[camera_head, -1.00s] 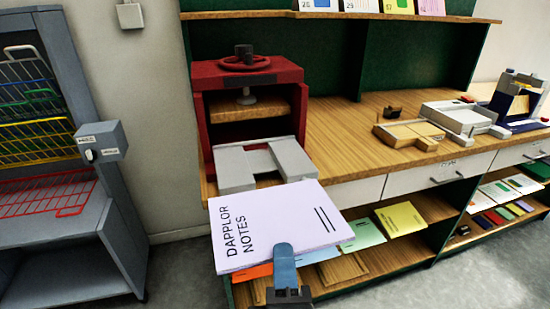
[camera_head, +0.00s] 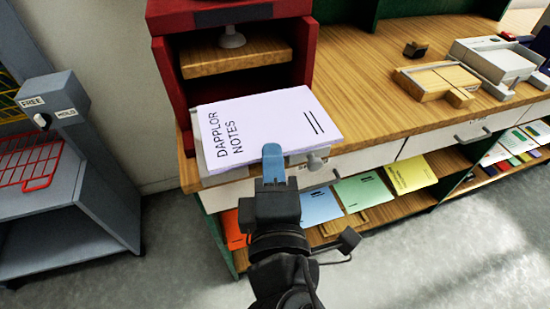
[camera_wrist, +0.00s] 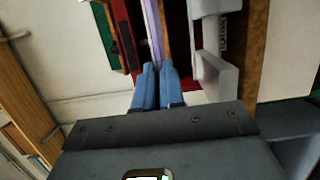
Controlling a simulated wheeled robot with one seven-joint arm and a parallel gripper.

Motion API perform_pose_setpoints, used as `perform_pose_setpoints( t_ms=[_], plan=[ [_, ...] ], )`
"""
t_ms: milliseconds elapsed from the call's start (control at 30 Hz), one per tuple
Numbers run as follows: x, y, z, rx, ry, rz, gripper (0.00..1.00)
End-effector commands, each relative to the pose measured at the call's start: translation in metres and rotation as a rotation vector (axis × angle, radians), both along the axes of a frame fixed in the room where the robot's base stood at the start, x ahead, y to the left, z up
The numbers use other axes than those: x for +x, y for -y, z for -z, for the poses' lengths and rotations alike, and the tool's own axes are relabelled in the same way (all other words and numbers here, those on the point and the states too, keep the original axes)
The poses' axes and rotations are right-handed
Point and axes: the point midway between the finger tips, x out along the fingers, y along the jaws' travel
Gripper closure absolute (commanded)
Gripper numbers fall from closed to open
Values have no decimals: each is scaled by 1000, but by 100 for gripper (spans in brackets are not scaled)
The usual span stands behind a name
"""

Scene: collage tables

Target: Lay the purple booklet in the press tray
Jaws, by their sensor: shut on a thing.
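The purple booklet (camera_head: 262,122), pale lilac and marked "DAPPLOR NOTES", lies flat in my gripper (camera_head: 273,152). My gripper is shut on the booklet's near edge. In the wrist view the blue fingers (camera_wrist: 158,85) pinch the booklet (camera_wrist: 153,35), which shows edge-on as a thin strip. The grey press tray (camera_head: 230,176) is mostly hidden under the booklet, at the front of the red press (camera_head: 167,85). I cannot tell whether the booklet touches the tray.
The press's wooden plate (camera_head: 238,55) is above and behind the booklet. A wooden tray (camera_head: 436,83) and a white tray (camera_head: 500,62) stand to the right on the bench. Coloured booklets lie on the shelf below. A grey rack (camera_head: 70,190) stands at the left.

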Motion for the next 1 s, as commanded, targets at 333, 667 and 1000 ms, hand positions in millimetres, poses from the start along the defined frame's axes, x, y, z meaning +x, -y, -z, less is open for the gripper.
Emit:
perform_pose_setpoints(
  t_ms=[333, 667, 1000],
  plan=[
    [49, -14, -2, 0, 2, 2, 100],
    [74, -21, 30, -1, 0, 0, 100],
    [79, -22, 69, 0, 1, 1, 100]
  ],
)
